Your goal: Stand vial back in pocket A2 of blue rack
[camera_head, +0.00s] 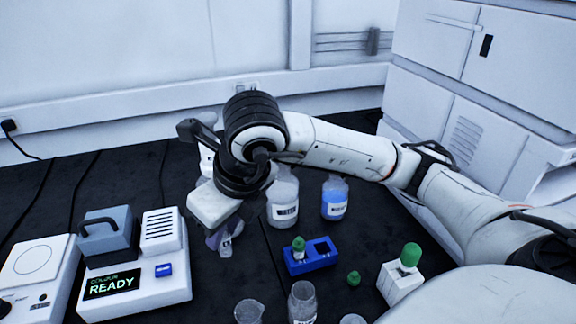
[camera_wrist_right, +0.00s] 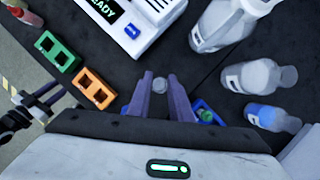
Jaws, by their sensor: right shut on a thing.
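My right gripper (camera_head: 222,240) is shut on a small clear vial (camera_head: 226,246) and holds it to the left of the blue rack. In the right wrist view the vial's round top (camera_wrist_right: 160,84) shows between the purple fingers of the gripper (camera_wrist_right: 162,97). The blue rack (camera_head: 310,264) has two pockets. Its left pocket holds a green-capped vial (camera_head: 298,245); its right pocket looks empty. Pocket labels cannot be read. In the wrist view the rack (camera_wrist_right: 222,115) is partly hidden by a finger. A dark jointed part at that view's left edge looks like my left gripper (camera_wrist_right: 32,108); its jaws are unclear.
A large bottle (camera_head: 283,200) and a blue-liquid bottle (camera_head: 334,200) stand behind the rack. A loose green cap (camera_head: 354,278) and a white block (camera_head: 398,285) lie right. Clear vessels (camera_head: 302,303) stand in front. A device reading READY (camera_head: 140,282) stands left. Orange (camera_wrist_right: 93,89) and green (camera_wrist_right: 57,52) racks show.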

